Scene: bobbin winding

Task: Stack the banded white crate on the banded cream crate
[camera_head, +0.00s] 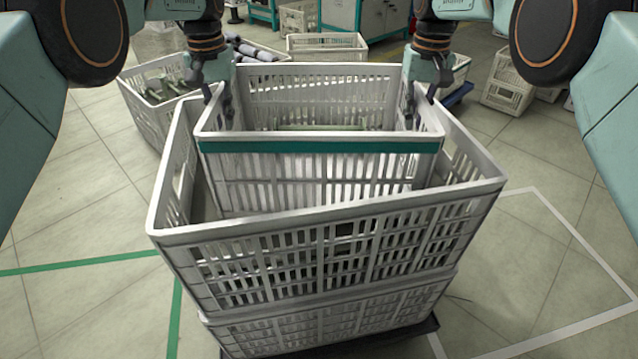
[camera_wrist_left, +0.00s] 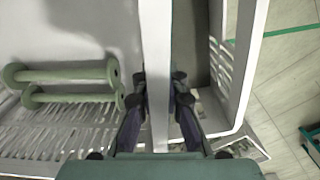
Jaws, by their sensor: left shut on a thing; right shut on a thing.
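The banded white crate (camera_head: 320,147) has a teal band along its near rim. My left gripper (camera_head: 219,104) is shut on its left wall, and my right gripper (camera_head: 421,104) on its right wall. In the left wrist view the wall (camera_wrist_left: 155,50) runs between the fingers, with green bobbins (camera_wrist_left: 65,74) lying on the crate's inner side. The held crate appears over or within the opening of a larger pale crate (camera_head: 330,255); I cannot tell whether it rests on anything. That crate stands on another pale crate (camera_head: 335,325). I see no band on either, so I cannot identify the banded cream crate.
A crate with bobbins (camera_head: 145,92) stands close behind at left. More crates stand behind (camera_head: 328,42) and at the right (camera_head: 508,90). A dark base (camera_head: 400,345) lies under the stack. Floor with green and white tape is clear on both sides.

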